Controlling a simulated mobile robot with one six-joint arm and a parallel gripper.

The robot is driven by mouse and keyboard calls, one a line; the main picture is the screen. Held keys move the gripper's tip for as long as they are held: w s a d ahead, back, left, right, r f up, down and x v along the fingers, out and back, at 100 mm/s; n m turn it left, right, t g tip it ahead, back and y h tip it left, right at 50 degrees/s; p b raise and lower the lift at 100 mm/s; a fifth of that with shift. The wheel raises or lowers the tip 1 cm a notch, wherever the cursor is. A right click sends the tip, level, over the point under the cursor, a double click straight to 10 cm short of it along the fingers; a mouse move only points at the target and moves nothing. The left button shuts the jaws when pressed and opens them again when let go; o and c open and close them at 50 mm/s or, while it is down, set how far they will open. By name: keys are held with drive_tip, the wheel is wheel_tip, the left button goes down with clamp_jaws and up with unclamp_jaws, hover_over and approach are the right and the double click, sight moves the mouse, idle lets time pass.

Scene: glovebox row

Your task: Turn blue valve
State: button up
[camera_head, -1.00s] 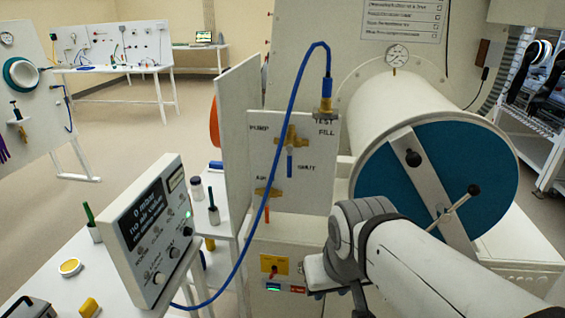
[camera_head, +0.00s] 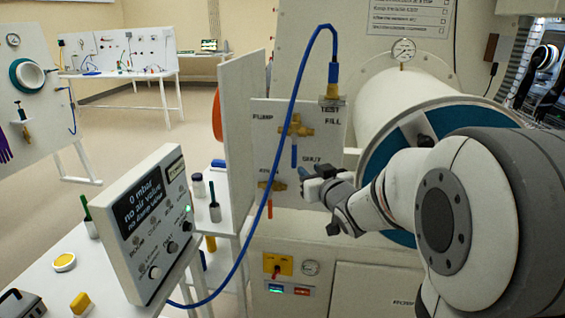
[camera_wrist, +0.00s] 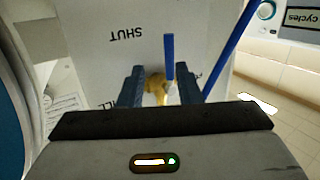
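The blue valve handle (camera_head: 294,157) hangs straight down from a brass valve body (camera_head: 297,128) on the white panel, left of the printed word SHUT. My gripper (camera_head: 306,178) is just below and right of the handle in the head view. In the wrist view, which is upside down, the gripper (camera_wrist: 160,68) is open. Its two fingers stand apart, with the blue handle (camera_wrist: 169,58) and some brass (camera_wrist: 155,85) between them in the picture. The handle appears closer to the right finger. I see no contact, and cannot tell the remaining depth.
A lower brass valve has a red handle (camera_head: 270,207). A gauge box (camera_head: 145,225) stands front left. The large white cylinder (camera_head: 385,105) is right of the panel.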

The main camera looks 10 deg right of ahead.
sight(295, 158)
drive_tip(key=shift+n+t+y, duration=0.4)
drive_tip(key=shift+t+y, duration=0.1)
drive_tip(key=shift+y, duration=0.4)
drive_tip(key=x, duration=0.3)
drive_tip(key=p+x, duration=0.1)
drive_tip(key=x, duration=0.5)
drive_tip(key=shift+a, duration=0.25)
drive_tip(key=shift+s, duration=0.1)
drive_tip(key=shift+c, duration=0.4)
clamp_jaws()
